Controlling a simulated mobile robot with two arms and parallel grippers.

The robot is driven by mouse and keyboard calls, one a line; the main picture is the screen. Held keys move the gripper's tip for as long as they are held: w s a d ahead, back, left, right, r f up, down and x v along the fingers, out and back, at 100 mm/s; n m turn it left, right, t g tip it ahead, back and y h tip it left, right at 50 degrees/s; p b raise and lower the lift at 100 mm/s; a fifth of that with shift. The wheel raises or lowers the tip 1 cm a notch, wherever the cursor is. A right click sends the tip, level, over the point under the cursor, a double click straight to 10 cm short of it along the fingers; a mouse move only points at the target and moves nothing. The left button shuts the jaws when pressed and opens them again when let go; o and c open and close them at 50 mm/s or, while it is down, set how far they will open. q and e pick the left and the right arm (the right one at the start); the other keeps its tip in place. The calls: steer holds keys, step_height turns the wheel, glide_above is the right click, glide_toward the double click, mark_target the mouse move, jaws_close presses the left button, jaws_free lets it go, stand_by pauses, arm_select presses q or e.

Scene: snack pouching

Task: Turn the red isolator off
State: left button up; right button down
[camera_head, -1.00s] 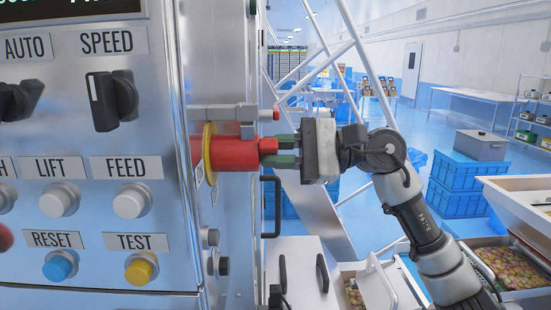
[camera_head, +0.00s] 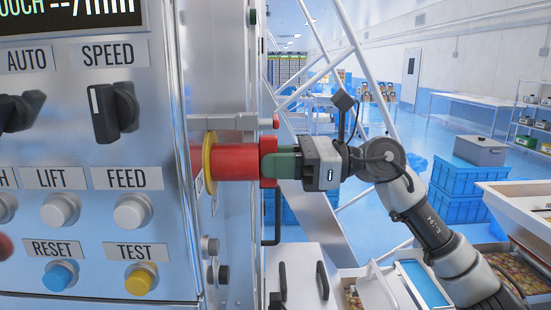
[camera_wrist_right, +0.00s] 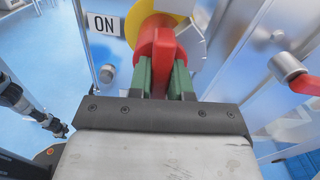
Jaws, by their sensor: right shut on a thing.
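The red isolator (camera_head: 235,162) sticks out of the side of the steel cabinet, on a yellow round plate (camera_head: 209,165). In the right wrist view its red handle (camera_wrist_right: 157,42) stands in front of the yellow plate (camera_wrist_right: 183,15). An ON label (camera_wrist_right: 101,23) is beside the plate. My right gripper (camera_head: 282,164) is shut on the handle, with green fingers on both sides of it (camera_wrist_right: 160,76). The fingers hide part of the handle. A dark arm-like part (camera_wrist_right: 32,108) shows small at the left of the right wrist view; I cannot make out a left gripper's jaws.
The cabinet front has a black SPEED knob (camera_head: 114,111), a FEED button (camera_head: 132,211) and a yellow TEST button (camera_head: 141,278). A metal bracket (camera_head: 235,122) lies just above the isolator. White framework and blue crates (camera_head: 457,190) stand behind my right arm.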

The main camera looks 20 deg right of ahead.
steer(key=shift+m, duration=0.6)
steer(key=c, duration=1)
jaws_free()
steer(key=shift+c, duration=0.2)
steer(key=shift+d, duration=0.1)
steer(key=b+v, duration=0.3)
steer(key=v, duration=0.7)
steer(key=shift+d, duration=0.35)
